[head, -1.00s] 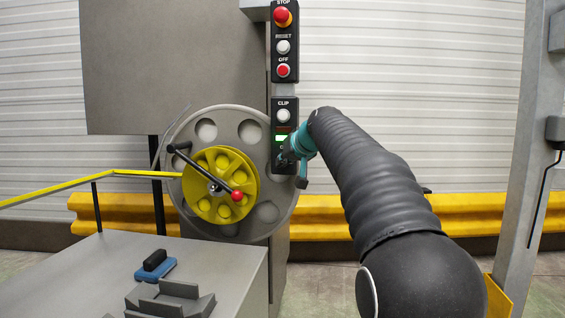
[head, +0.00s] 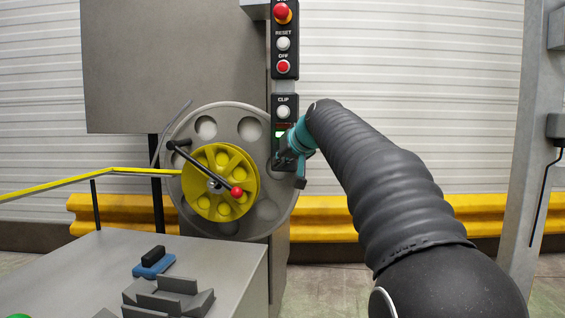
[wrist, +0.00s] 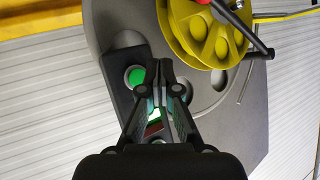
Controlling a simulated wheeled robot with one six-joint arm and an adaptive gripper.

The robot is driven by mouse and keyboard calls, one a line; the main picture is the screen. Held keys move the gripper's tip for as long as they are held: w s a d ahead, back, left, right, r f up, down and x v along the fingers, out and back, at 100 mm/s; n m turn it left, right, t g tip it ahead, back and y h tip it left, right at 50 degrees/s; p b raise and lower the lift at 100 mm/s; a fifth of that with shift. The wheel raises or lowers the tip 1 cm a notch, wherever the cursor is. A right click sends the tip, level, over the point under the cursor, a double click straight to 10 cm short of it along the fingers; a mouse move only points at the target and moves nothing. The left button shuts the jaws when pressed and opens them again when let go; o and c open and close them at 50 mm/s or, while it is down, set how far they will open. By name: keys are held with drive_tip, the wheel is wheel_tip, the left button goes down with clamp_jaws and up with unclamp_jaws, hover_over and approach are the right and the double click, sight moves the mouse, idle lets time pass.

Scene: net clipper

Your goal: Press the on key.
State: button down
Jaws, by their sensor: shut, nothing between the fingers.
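The on key appears as a round green button (wrist: 137,77) on the dark lower key panel in the wrist view. Its label cannot be read there. In the head view the lower panel (head: 274,112) carries a white CLIP key (head: 283,112), and my gripper hides the panel's lower part. My gripper (head: 281,162) is shut and empty in front of that part. Contact cannot be told. A lit green display (head: 280,134) is partly visible above the gripper.
The upper panel has a red STOP knob (head: 282,14), a white RESET key (head: 283,43) and a red OFF key (head: 283,67). A grey disc (head: 247,126) with a yellow reel (head: 205,204) and crank stands left of the panel. A grey table (head: 85,262) is at lower left.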

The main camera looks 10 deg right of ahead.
drive_tip(key=shift+s+a+b, duration=0.2)
drive_tip(key=shift+s+a, duration=0.05)
drive_tip(key=shift+s, duration=0.25)
drive_tip(key=shift+s+a+b, duration=0.15)
drive_tip(key=shift+s+a, duration=0.05)
drive_tip(key=shift+s, duration=0.3)
drive_tip(key=s+d+f+m+g+h, duration=0.15)
drive_tip(key=s+f+g, duration=0.45)
drive_tip(key=f, duration=1)
drive_tip(key=s+f+h+p, duration=0.1)
drive_tip(key=s+f+p, duration=0.2)
drive_tip(key=s, duration=1.4)
drive_tip(key=s+a+f+n+p, duration=0.1)
drive_tip(key=s+f+p, duration=0.2)
drive_tip(key=s, duration=1.4)
drive_tip(key=shift+s+f+h, duration=0.15)
drive_tip(key=shift+f+h, duration=0.2)
drive_tip(key=shift+f, duration=2.05)
